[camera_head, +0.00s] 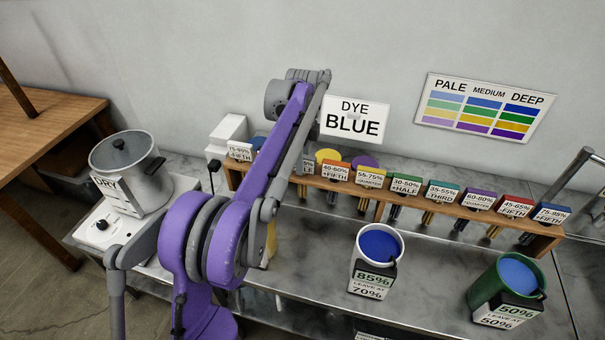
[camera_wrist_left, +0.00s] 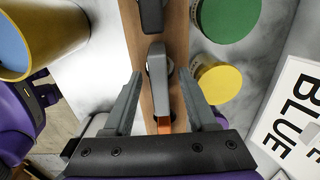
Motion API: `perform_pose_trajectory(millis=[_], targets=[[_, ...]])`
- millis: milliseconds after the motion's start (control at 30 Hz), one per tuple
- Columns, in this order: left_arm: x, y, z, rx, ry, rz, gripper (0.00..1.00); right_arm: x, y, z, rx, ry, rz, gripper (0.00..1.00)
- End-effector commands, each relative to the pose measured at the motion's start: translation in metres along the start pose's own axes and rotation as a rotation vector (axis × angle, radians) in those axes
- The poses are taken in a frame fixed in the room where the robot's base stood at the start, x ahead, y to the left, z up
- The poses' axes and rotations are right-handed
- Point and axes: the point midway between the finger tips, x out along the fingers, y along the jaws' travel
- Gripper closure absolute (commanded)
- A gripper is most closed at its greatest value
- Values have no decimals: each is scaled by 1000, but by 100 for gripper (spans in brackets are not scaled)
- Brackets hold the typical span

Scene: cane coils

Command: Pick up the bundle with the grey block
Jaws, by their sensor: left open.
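In the left wrist view a grey block (camera_wrist_left: 158,82) on the wooden rack (camera_wrist_left: 178,35) lies between my left gripper's fingers (camera_wrist_left: 161,78). The fingers are open, one on each side of it, and I cannot tell whether they touch it. Any bundle under the block is hidden. A darker block (camera_wrist_left: 151,15) is further along the rack, and an orange piece (camera_wrist_left: 165,126) shows near my gripper's palm. In the head view my left arm covers part of the rack (camera_head: 390,197), and I cannot make out the gripper or grey block. My right gripper is not in view.
Tagged bundles with coloured blocks line the rack, including a yellow block (camera_head: 370,169). A white pot of blue dye (camera_head: 396,260) and a green one (camera_head: 486,287) stand in front. A lidded metal pot (camera_head: 131,180) is at left. Cups flank the rack in the wrist view.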

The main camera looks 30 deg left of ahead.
Motion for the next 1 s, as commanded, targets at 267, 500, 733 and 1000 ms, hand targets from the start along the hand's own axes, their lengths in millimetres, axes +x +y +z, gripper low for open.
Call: perform_pose_trajectory(millis=[267,500,733,1000], targets=[[6,0,0,0,0,0,43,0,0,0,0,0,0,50],[5,0,0,0,0,0,82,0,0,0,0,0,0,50],[5,0,0,0,0,0,100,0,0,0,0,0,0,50],[5,0,0,0,0,0,100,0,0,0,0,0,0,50]])
